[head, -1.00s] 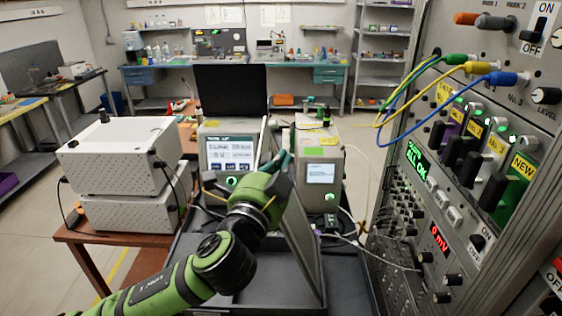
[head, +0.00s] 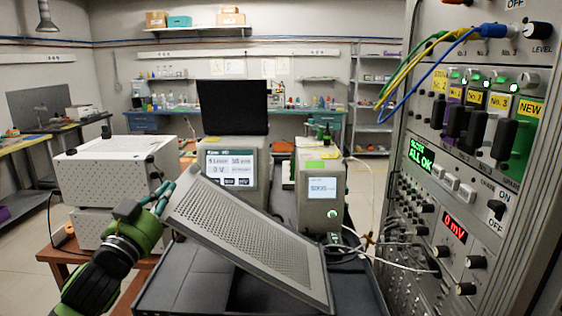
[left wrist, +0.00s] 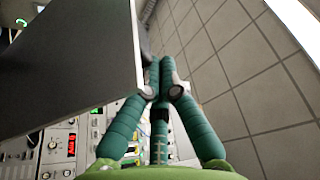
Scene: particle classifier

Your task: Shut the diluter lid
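The diluter lid (head: 250,238) is a grey perforated panel. It stands tilted over a dark open box (head: 185,285), its low edge at the right and its raised edge toward the upper left. My left gripper (head: 163,192) is at the lid's raised left corner. In the left wrist view the green fingers of my left gripper (left wrist: 160,68) are together, right beside the edge of the lid (left wrist: 75,65). Nothing shows between the fingertips; whether they touch the lid I cannot tell. My right gripper is not in view.
White perforated boxes (head: 110,175) stand on a brown table at the left. Devices with a lit screen (head: 231,168) and a small display (head: 322,187) stand behind the lid. A tall rack (head: 455,195) with cables and switches closes off the right side.

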